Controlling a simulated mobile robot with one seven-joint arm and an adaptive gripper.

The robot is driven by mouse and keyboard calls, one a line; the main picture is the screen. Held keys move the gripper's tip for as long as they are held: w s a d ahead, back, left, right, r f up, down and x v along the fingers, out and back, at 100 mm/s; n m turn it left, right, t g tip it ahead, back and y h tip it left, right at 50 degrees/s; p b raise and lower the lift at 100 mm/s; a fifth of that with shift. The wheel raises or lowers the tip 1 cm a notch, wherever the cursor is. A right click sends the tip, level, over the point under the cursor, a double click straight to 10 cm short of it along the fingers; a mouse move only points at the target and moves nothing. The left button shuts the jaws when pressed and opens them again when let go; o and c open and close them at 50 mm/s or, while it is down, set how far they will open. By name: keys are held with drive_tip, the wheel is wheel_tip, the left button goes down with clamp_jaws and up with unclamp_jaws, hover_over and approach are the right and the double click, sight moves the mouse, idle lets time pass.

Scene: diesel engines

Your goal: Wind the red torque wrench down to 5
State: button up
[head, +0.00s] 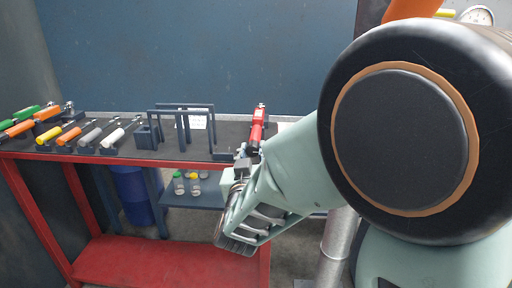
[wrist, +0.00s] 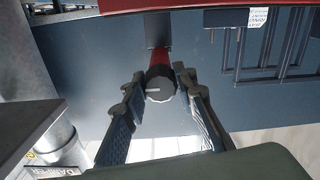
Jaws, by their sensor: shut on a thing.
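The red torque wrench (head: 258,122) lies at the right end of the bench top, its near end toward my gripper (head: 243,162). In the wrist view, the wrench's round dark end knob (wrist: 160,86), with a pale mark on its face, sits between the two fingertips of my gripper (wrist: 157,88). The gripper is shut on this knob. Part of the wrench's red body (wrist: 158,58) shows behind the knob. The setting scale cannot be read in either view. In the head view my arm and gripper hide the knob.
The red-framed bench (head: 55,156) carries several other wrenches at the left, including a yellow-handled one (head: 46,138), and dark upright frames (head: 183,128) in the middle. Bottles (head: 195,186) stand on a lower shelf. A metal cylinder (wrist: 58,147) stands at lower left in the wrist view.

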drive_tip(key=o, duration=1.2)
drive_tip(key=shift+c, duration=0.2)
drive_tip(key=s, duration=0.7)
drive_tip(key=shift+s, duration=0.25)
drive_tip(key=shift+a, duration=0.1)
